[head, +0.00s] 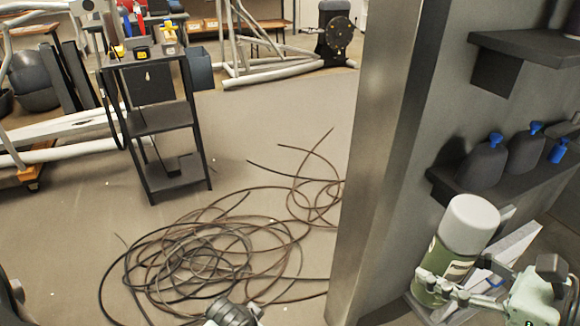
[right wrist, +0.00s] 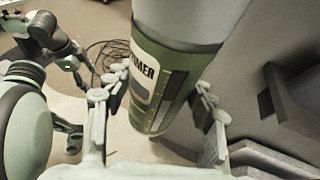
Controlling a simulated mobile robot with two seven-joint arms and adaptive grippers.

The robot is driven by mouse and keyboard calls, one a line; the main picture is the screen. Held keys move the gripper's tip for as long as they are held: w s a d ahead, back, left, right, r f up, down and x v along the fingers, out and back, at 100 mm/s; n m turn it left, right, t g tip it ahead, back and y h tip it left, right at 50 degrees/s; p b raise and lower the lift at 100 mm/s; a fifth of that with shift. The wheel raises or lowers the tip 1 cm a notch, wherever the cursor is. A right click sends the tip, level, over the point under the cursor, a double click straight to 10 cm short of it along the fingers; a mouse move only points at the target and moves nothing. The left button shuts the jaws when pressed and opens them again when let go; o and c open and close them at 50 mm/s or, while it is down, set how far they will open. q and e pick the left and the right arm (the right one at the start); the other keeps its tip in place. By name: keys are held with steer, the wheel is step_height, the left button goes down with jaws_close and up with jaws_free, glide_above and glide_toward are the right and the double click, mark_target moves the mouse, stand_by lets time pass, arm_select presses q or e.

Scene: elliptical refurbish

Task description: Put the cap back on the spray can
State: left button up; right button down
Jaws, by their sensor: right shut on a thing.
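The spray can (head: 447,262) is green with a printed label and stands tilted at the lower right of the head view. A light grey, rounded cap (head: 470,222) covers its top; I cannot tell whether it is fully seated. My right gripper (head: 462,286) is shut around the can's body. In the right wrist view the can (right wrist: 158,85) sits between the two fingers, with the grey cap (right wrist: 190,18) above, cut by the frame edge. What looks like my left gripper (right wrist: 64,52) shows at the upper left of that view; its jaws are unclear.
A dark shelf (head: 540,160) with dark bottles with blue tops is behind the can, and another shelf is above. A metal pillar (head: 375,160) stands left of the can. Tangled cables (head: 215,255) lie on the floor. A black cart (head: 160,120) stands farther back.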

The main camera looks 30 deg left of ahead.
arm_select(q)
steer(key=shift+s+a+f+y, duration=0.15)
steer(key=shift+s+a, duration=0.3)
steer(key=shift+s, duration=0.1)
steer(key=shift+s+a+f+y, duration=0.15)
steer(key=shift+s+a, duration=0.3)
steer(key=shift+s, duration=0.1)
arm_select(e)
steer(key=w+d+r+m+t+h, duration=0.1)
steer(key=w+d+r+m+t, duration=0.1)
steer(key=d, duration=1.1)
steer(key=shift+d+m+t+h, duration=0.3)
steer(key=shift+m+t, duration=0.1)
steer(key=shift+t, duration=0.2)
steer(key=shift+r, duration=0.1)
